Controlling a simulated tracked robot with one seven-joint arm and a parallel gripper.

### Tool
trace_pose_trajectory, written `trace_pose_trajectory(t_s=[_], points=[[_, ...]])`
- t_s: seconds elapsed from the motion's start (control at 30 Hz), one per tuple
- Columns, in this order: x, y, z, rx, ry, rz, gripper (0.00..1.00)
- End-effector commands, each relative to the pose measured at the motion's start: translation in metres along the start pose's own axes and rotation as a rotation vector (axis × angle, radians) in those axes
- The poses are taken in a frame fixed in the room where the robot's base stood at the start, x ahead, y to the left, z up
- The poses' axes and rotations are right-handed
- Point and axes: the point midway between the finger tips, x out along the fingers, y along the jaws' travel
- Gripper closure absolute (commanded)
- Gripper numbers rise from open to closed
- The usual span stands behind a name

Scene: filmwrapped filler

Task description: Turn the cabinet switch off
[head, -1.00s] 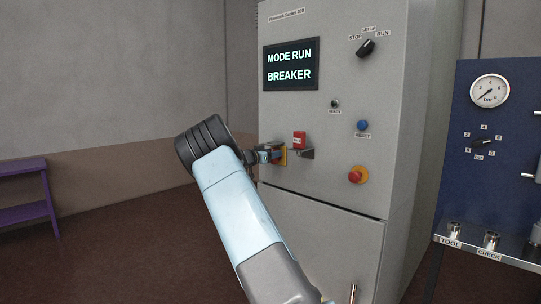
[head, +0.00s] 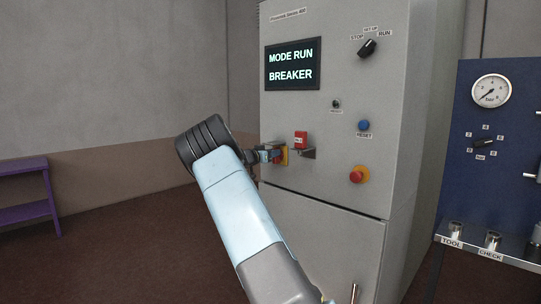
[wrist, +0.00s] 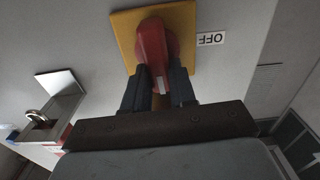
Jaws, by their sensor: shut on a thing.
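The cabinet switch shows in the wrist view as a red handle (wrist: 152,45) on a yellow square plate (wrist: 186,20). An "OFF" label (wrist: 211,39) sits on the cabinet face beside the plate. My gripper (wrist: 158,80) is shut on the red handle, with one dark finger on each side of it. In the head view my gripper (head: 269,155) reaches the cabinet (head: 318,230) from the left. There the yellow plate (head: 284,157) shows only in part, and my gripper hides most of the handle.
The screen (head: 291,63) reads "MODE RUN BREAKER". A blue button (head: 364,125), a red emergency button (head: 358,175) and a mode knob (head: 367,47) are farther right. A blue gauge panel (head: 505,120) stands at the right.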

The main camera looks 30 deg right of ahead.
Motion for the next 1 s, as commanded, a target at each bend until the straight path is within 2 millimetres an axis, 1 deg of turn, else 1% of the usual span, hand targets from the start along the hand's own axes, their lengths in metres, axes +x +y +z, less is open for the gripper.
trace_pose_trajectory(t_s=[0.03, 0.27, 1.0], points=[[0.004, 0.003, -0.001, -0.019, 0.003, 0.005, 1.00], [0.004, 0.001, -0.002, -0.177, 0.004, 0.007, 1.00], [0.005, -0.010, 0.004, -0.877, 0.002, 0.009, 1.00]])
